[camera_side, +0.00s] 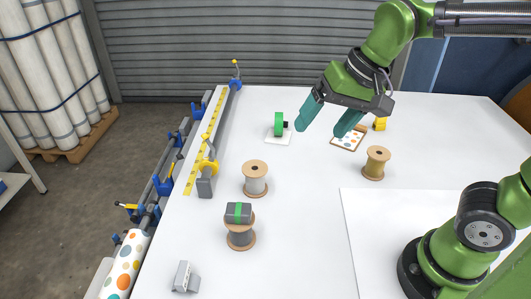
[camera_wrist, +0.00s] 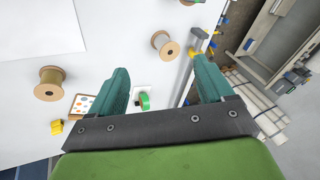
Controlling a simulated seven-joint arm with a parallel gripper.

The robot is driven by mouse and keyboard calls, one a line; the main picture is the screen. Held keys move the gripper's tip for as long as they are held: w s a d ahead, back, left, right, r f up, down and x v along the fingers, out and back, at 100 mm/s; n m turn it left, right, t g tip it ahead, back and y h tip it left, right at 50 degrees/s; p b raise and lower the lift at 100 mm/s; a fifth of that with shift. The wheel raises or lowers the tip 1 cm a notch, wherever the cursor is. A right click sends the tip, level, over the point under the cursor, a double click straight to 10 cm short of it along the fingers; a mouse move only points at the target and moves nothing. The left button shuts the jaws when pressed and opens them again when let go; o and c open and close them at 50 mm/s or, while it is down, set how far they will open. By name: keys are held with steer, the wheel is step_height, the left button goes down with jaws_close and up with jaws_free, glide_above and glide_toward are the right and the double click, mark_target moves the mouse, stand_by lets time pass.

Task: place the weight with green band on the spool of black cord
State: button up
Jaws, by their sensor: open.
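The weight with green band (camera_side: 239,212) is a grey block with a green stripe. It rests on top of a wooden-flanged spool (camera_side: 240,239) wound with dark greyish cord, the front one in the side view. The weight hides this spool's top flange, and the cord's exact colour is hard to tell. My gripper (camera_side: 320,130) is raised above the back of the table, well away from the weight. Its two teal fingers are spread with nothing between them; they also show in the wrist view (camera_wrist: 162,78).
A spool with pale cord (camera_side: 255,179) stands behind the weight, and a tan one (camera_side: 376,163) stands to the right. A green roll (camera_side: 279,124), a dotted card (camera_side: 349,139) and yellow blocks (camera_side: 380,124) lie near the back. A grey block (camera_side: 186,277) is at front left.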

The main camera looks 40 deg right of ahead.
steer(key=s+d+f+n+t, duration=0.1)
steer(key=s+d+t, duration=0.1)
steer(key=s+d, duration=0.2)
steer(key=shift+s+d+f+n+t, duration=0.3)
steer(key=shift+s+d+f+t, duration=0.1)
steer(key=shift+s, duration=0.2)
steer(key=shift+o, duration=0.4)
